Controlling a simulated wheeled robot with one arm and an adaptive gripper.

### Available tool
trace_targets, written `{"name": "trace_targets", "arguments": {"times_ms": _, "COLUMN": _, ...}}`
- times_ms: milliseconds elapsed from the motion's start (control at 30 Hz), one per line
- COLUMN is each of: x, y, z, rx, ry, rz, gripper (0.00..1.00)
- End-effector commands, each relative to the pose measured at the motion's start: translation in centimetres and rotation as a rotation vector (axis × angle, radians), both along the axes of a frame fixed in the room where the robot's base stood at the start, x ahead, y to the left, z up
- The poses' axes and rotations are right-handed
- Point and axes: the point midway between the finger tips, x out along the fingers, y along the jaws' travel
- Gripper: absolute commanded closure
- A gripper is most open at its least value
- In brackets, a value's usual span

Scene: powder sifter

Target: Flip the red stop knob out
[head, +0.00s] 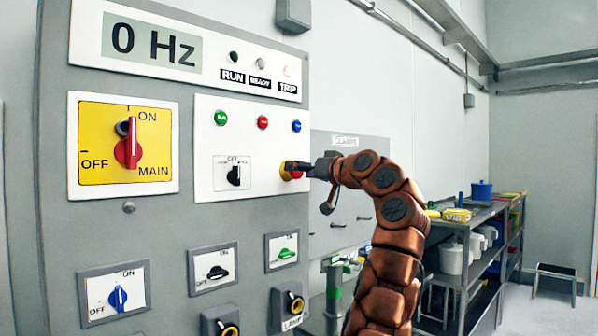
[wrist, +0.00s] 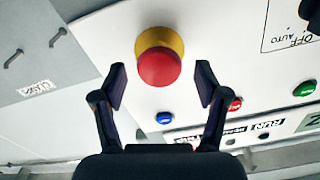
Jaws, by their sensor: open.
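The red stop knob (wrist: 159,68) is a round red button on a yellow collar (wrist: 155,40), on a white panel. In the head view the knob's yellow collar (head: 285,170) shows at the panel's right side, and my gripper partly hides the red part. My gripper (wrist: 161,84) is open and empty, facing the knob. In the wrist view its two fingertips are left and right of the knob's lower edge, with a gap on each side. In the head view my gripper (head: 308,168) is close against the knob; I cannot tell whether it touches.
A red rotary switch (head: 128,148) on a yellow plate stands to the left. Green, red and blue buttons (head: 262,122) sit above the knob. A small black selector (head: 235,174) is beside it. The display reads 0 Hz. A cluttered metal shelf (head: 465,222) stands at right.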

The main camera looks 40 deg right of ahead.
Motion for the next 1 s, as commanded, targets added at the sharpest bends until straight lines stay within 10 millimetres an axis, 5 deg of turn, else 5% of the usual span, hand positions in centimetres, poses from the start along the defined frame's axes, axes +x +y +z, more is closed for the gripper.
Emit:
{"name": "trace_targets", "arguments": {"times_ms": 600, "x": -9.2, "y": 0.1, "z": 0.1, "rx": -0.002, "ry": -0.004, "rz": -0.004, "gripper": 0.27}}
{"name": "trace_targets", "arguments": {"times_ms": 1000, "x": -10.8, "y": 0.2, "z": 0.0, "rx": -0.001, "ry": 0.000, "rz": -0.002, "gripper": 0.27}}
